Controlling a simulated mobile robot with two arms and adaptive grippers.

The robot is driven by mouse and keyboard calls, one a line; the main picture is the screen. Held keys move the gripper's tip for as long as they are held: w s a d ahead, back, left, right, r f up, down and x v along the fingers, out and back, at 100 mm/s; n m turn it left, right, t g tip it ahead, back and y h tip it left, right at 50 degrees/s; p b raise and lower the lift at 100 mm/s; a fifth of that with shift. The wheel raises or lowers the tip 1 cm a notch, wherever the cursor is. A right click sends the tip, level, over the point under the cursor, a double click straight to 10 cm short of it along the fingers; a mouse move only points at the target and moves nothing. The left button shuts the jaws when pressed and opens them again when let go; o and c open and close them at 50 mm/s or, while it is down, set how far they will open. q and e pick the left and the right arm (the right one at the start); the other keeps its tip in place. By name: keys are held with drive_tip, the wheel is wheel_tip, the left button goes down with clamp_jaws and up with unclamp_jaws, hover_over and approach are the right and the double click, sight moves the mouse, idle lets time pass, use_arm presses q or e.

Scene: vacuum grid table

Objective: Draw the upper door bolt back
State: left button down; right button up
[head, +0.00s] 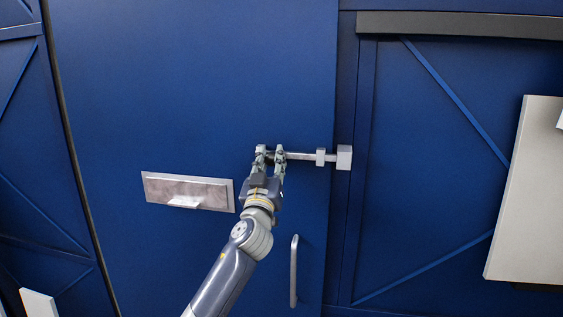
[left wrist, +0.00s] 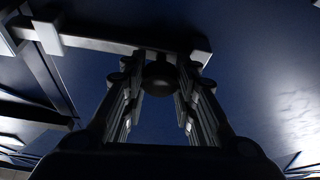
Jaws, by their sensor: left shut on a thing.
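The door bolt (head: 302,156) is a light grey bar lying level across the right part of the blue door (head: 200,80). Its right end reaches the pale block (head: 344,157) on the frame beside the door. A smaller bracket (head: 320,157) sits just left of that block. My left gripper (head: 269,152) is at the bar's left part, shut on the dark round knob. In the left wrist view the knob (left wrist: 160,77) sits between the fingertips, below the bar (left wrist: 105,44). The fingers hide part of the bar. My right gripper is not in view.
A vertical door handle (head: 294,270) stands below the bolt, right of my left arm. A grey plate with a small ledge (head: 160,190) is on the door to the left. A pale panel (head: 525,200) is at the far right. The door surface above the bolt is clear.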

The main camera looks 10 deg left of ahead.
use_arm(q)
drive_tip(key=shift+a, duration=0.95)
drive_tip(key=c, duration=1.3)
unclamp_jaws()
drive_tip(key=shift+o, duration=0.3)
drive_tip(key=shift+a, duration=0.25)
drive_tip(key=v, duration=1.2)
